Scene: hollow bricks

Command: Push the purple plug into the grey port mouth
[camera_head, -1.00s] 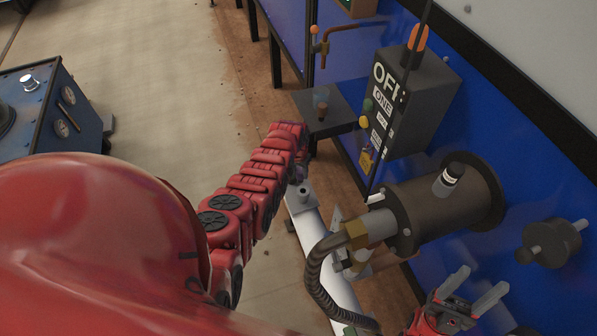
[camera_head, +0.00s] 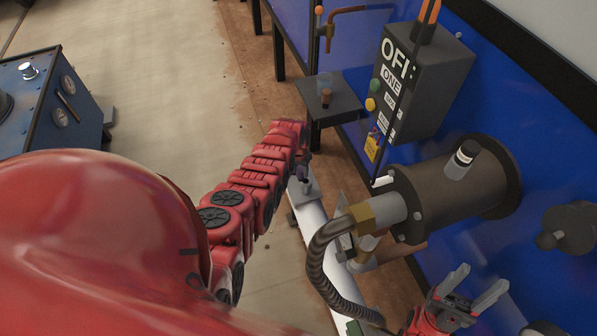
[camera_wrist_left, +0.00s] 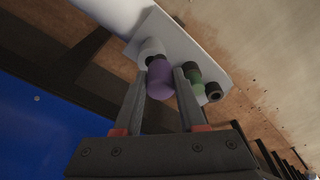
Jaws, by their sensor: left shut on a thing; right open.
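In the left wrist view, my left gripper (camera_wrist_left: 160,95) is shut on the purple plug (camera_wrist_left: 159,80), which sits between its fingertips. The far end of the plug meets the pale grey port mouth (camera_wrist_left: 151,50) on a light plate (camera_wrist_left: 183,40). I cannot tell how deep the plug sits in it. In the head view, my left gripper (camera_head: 304,165) is small and partly hidden at the end of the red arm, above the white pipe. My right gripper (camera_head: 466,290) is open and empty at the lower right.
A green fitting (camera_wrist_left: 192,73) with dark ends stands just right of the plug. In the head view, a large dark cylinder (camera_head: 440,195) with a ribbed hose (camera_head: 318,265) stands right of the white pipe (camera_head: 312,220). A control box (camera_head: 430,80) hangs on the blue wall.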

